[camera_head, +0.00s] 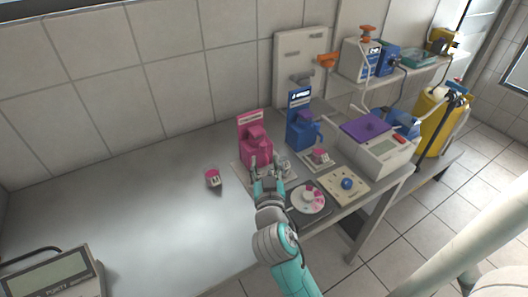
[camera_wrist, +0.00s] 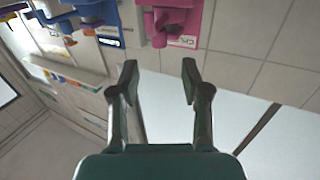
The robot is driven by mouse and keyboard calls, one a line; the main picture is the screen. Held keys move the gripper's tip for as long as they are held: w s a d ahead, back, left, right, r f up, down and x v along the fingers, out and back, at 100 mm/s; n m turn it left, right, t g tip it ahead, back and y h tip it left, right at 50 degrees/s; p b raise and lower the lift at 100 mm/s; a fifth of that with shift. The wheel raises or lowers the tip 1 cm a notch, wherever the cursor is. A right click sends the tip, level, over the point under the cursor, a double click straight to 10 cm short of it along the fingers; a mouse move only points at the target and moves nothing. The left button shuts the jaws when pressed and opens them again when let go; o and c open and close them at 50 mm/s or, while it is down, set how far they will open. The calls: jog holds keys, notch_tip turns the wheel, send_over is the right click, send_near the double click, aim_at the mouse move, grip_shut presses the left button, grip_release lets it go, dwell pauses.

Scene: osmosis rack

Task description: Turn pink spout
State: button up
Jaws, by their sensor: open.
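The pink dispenser (camera_head: 256,148) stands on the bench against the wall side, with a pink knob-like part on its front that seems to be the spout (camera_head: 257,137). My gripper (camera_head: 266,172) is just in front of the dispenser in the head view. In the wrist view its two fingers (camera_wrist: 160,78) are apart with nothing between them. I cannot tell from the head view whether a finger touches the dispenser.
A blue dispenser (camera_head: 302,128) stands right of the pink one. A round white dish (camera_head: 308,198), a beige board with a blue knob (camera_head: 345,186) and a purple-topped device (camera_head: 377,143) are at right. The left bench is mostly clear.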

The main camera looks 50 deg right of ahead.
jog(key=shift+v, duration=2.05)
jog(key=shift+c, duration=0.2)
jog(key=shift+w, duration=0.1)
jog(key=c, duration=0.4)
jog(key=w+a+f+g+h, duration=0.1)
jog(key=w+a+f+m+g, duration=0.1)
jog(key=w, duration=0.1)
jog(key=shift+g+h, duration=0.3)
jog(key=shift+h, duration=0.1)
grip_shut()
jog(key=m+g+h, duration=0.3)
jog(key=m+g, duration=0.2)
send_near(262, 149)
jog(key=x, duration=0.7)
jog(key=shift+d+f, duration=0.1)
